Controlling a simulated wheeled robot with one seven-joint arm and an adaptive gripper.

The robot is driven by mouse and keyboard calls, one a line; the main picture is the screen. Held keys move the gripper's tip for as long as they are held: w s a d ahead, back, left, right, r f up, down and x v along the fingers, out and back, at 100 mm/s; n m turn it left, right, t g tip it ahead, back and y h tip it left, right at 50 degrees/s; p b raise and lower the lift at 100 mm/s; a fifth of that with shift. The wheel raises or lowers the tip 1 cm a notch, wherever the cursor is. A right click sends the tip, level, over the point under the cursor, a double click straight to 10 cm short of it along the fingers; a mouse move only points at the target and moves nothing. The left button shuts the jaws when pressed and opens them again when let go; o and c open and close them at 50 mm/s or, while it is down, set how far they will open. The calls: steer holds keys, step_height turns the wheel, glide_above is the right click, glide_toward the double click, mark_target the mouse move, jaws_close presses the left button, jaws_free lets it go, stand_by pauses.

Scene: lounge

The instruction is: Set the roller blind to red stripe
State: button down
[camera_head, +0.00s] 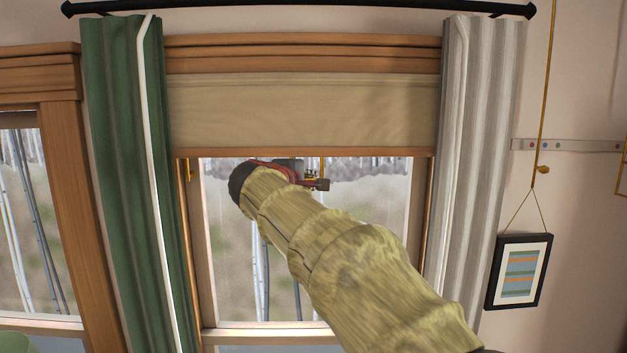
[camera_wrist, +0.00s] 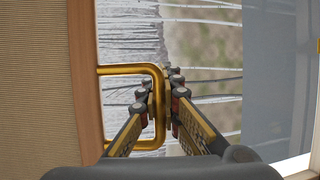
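The beige roller blind (camera_head: 300,112) covers the upper part of the window. Its wooden bottom bar (camera_head: 300,153) hangs roughly level, and the bar also shows upright in the wrist view (camera_wrist: 88,100). A brass U-shaped handle (camera_wrist: 128,69) sticks out from the bar. My gripper (camera_wrist: 163,95) is at the handle, with its fingers on either side of the handle's outer rod; they look closed around it. In the head view my gripper (camera_head: 318,180) is just below the bar, partly hidden by my arm. I cannot make out a red stripe.
A green curtain (camera_head: 118,180) hangs left of the window and a grey curtain (camera_head: 475,140) right of it. Brass fittings (camera_head: 188,171) show at the window's side. A framed picture (camera_head: 518,272) and a strip with coloured dots (camera_head: 580,146) are on the right wall.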

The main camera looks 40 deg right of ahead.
step_height(320, 180, down, 27)
steer(key=b, duration=2.4)
steer(key=shift+r, duration=0.1)
steer(key=c, duration=2)
jaws_free()
steer(key=shift+o, duration=0.2)
steer(key=v, duration=1.2)
